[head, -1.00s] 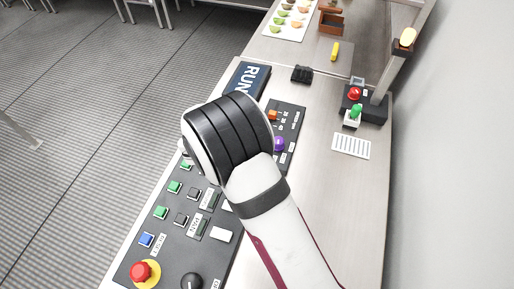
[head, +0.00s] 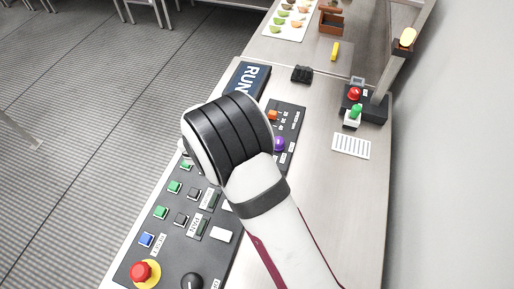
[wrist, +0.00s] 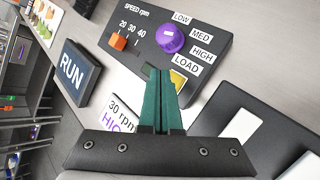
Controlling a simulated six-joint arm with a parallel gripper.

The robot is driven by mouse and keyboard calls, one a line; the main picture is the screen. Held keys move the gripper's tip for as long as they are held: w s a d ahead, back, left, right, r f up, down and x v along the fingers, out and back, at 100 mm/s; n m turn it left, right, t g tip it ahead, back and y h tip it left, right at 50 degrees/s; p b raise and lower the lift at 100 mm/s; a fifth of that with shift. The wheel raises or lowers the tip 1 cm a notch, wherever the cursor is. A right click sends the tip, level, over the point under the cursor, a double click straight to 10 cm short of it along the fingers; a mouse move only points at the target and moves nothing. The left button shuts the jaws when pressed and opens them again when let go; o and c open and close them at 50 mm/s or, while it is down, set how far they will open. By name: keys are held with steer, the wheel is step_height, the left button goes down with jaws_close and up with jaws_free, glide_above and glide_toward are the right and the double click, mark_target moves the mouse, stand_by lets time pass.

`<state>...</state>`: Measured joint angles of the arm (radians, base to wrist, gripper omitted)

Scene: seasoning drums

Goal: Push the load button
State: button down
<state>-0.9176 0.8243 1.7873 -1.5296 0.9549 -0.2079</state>
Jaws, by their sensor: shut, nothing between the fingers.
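The yellow load button (wrist: 178,80) shows just below the LOAD label (wrist: 186,65) in the wrist view, partly covered by my gripper's fingers. My gripper (wrist: 160,76) has teal fingers held together with nothing between them. Their tips overlap the button's left side in the wrist view; I cannot tell whether they touch it. In the head view my white and black wrist (head: 228,138) hides the fingers and the button.
A purple knob (wrist: 170,38) and an orange slider (wrist: 118,41) sit near the button. A RUN sign (wrist: 74,69) stands to the left. A panel with green buttons (head: 174,187) and a red emergency button (head: 141,271) lies at the front. A lamp stand (head: 372,105) is at right.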

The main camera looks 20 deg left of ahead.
steer(key=shift+f, duration=0.1)
steer(key=shift+f, duration=0.3)
steer(key=shift+f, duration=0.45)
stand_by(0.7)
steer(key=shift+r, duration=0.9)
steer(key=shift+r, duration=2.5)
